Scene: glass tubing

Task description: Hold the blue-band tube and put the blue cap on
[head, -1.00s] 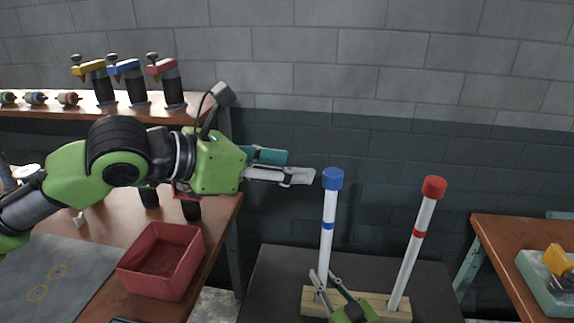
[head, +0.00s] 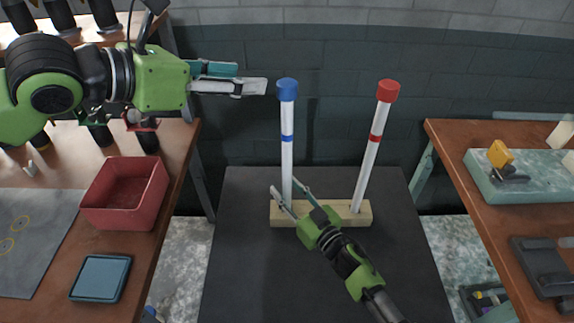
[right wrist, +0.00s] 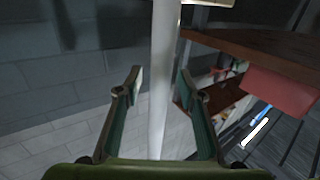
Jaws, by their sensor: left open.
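The blue-band tube (head: 287,160) stands nearly upright in the wooden block (head: 330,219), with the blue cap (head: 287,90) at its top end. My left gripper (head: 251,79) is open and empty just left of the blue cap, with a small gap in the picture. My right gripper (head: 287,194) is low at the tube, near the block. In the right wrist view its fingers (right wrist: 160,88) are spread on either side of the white tube (right wrist: 163,60), apparently without gripping it. The tube's lower end is hidden in the block.
A red-band tube (head: 367,160) with a red cap (head: 388,91) leans right in the same block. The block sits on a dark table (head: 240,270). A red bin (head: 125,205) stands on the left bench, and a tray (head: 500,185) on the right bench.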

